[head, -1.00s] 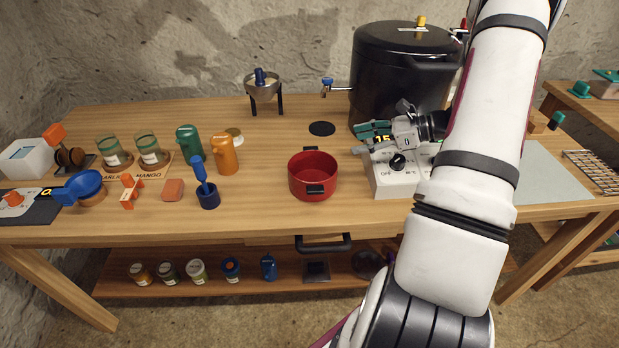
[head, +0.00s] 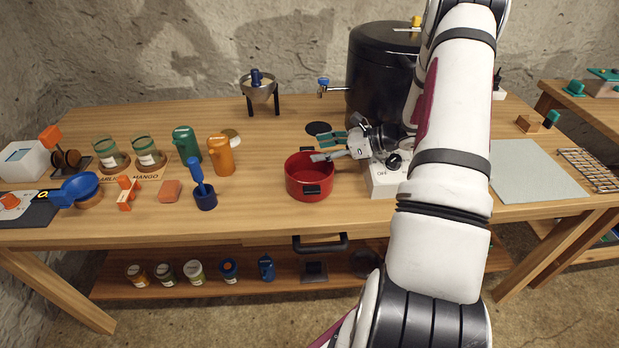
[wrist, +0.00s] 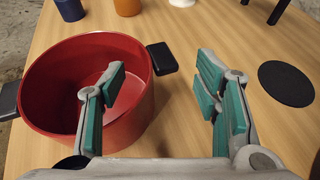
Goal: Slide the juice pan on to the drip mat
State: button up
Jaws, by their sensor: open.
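The juice pan (head: 309,187) is a red round pot with two dark handles, standing upright on the wooden table. It is empty inside, and it also shows at the left of the wrist view (wrist: 141,118). The drip mat is a flat black disc (head: 319,128) just behind the pan, bare and apart from it. It lies at the right of the wrist view (wrist: 287,83). My gripper (head: 326,147) is open and empty at the pan's back right. In the wrist view, my gripper (wrist: 161,78) has its left finger over the pan's opening and its right finger outside the rim.
A large black pot (head: 374,85) with a tap stands behind. A white scale-like box (head: 383,181) sits close right of the pan. The tabletop between pan and mat is clear.

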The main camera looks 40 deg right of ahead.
jog(key=x, duration=0.2)
jog(key=shift+w+a+f, duration=0.15)
jog(key=shift+w+f, duration=0.05)
jog(key=shift+w, duration=0.05)
grip_shut()
